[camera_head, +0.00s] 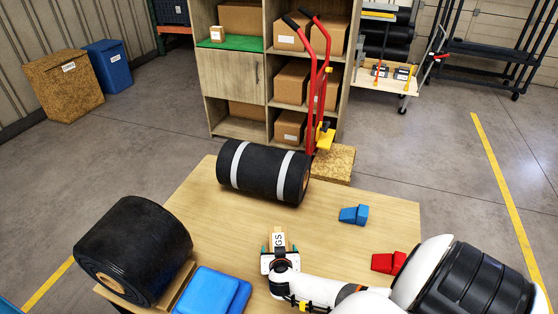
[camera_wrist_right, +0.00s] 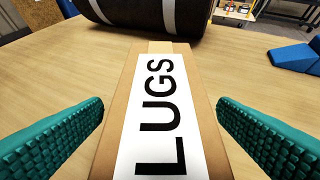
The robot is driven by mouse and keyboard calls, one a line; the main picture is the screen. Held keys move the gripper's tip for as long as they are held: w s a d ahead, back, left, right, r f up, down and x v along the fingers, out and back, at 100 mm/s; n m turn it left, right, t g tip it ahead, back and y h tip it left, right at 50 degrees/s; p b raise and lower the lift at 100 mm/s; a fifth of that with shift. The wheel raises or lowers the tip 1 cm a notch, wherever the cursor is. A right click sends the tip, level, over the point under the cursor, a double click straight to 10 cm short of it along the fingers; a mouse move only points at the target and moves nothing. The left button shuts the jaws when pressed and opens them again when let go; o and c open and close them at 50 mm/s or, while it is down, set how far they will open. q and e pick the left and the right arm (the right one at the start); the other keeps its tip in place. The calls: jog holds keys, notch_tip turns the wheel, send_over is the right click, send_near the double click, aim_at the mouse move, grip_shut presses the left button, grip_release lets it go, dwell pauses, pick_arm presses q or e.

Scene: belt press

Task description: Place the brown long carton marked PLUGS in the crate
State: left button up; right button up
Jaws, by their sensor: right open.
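The brown long carton (camera_head: 279,233) with a white PLUGS label stands out between the fingers of my right gripper (camera_head: 279,249) over the wooden table. In the right wrist view the carton (camera_wrist_right: 168,100) lies lengthwise between the two green ribbed fingers of the gripper (camera_wrist_right: 165,135). A gap shows on each side, so the fingers are open around it and apart from it. The near end of the carton is out of frame. My left gripper is not in view. I cannot tell any of the containers in view for certain as the crate.
A black roll with white bands (camera_head: 262,172) lies beyond the carton on the table (camera_head: 330,215). Another black roll (camera_head: 133,250) and a blue block (camera_head: 212,290) are at left. Blue (camera_head: 354,214) and red wedges (camera_head: 388,262) lie at right. A shelf (camera_head: 235,75) stands behind.

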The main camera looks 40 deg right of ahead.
jog(key=shift+w+d+f, duration=0.3)
jog(key=shift+w+f, duration=0.05)
jog(key=shift+r, duration=0.1)
jog(key=c, duration=1.4)
